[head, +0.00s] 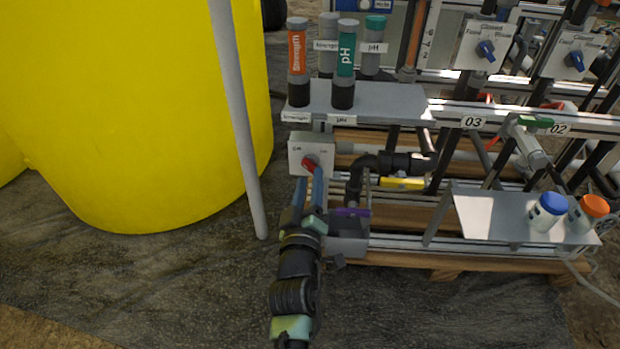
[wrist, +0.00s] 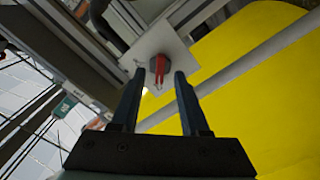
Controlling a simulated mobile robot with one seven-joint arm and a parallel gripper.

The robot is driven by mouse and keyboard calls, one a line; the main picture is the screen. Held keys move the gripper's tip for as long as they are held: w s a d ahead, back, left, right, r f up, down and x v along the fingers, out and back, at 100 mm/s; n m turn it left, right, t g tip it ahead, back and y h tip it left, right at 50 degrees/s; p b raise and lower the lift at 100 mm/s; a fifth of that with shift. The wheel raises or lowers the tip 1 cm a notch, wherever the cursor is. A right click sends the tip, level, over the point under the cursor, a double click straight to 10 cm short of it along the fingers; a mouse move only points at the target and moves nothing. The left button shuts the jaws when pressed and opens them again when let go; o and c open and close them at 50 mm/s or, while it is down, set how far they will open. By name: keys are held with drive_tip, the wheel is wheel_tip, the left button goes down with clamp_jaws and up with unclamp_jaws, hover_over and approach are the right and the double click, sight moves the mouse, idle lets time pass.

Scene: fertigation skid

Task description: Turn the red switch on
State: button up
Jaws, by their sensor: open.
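The red switch (head: 310,163) is a small red knob on a white box (head: 299,149) at the left end of the skid. In the wrist view the red knob (wrist: 158,66) stands out from its white plate (wrist: 178,49), between and just beyond my fingertips. My gripper (head: 316,178) is open in front of the knob, and its two blue fingers also show in the wrist view (wrist: 158,75). Whether a finger touches the knob I cannot tell. The box has small lettering on both sides of the knob, too small to read surely.
A large yellow tank (head: 130,110) and a slanting grey pole (head: 240,120) stand left of the box. A grey shelf (head: 385,100) with probe tubes sits above it. The dark ground in front is clear.

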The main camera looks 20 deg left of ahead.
sight(311, 165)
drive_tip(key=shift+b+x, duration=0.3)
drive_tip(key=shift+x, duration=0.9)
drive_tip(key=shift+c, duration=0.2)
clamp_jaws()
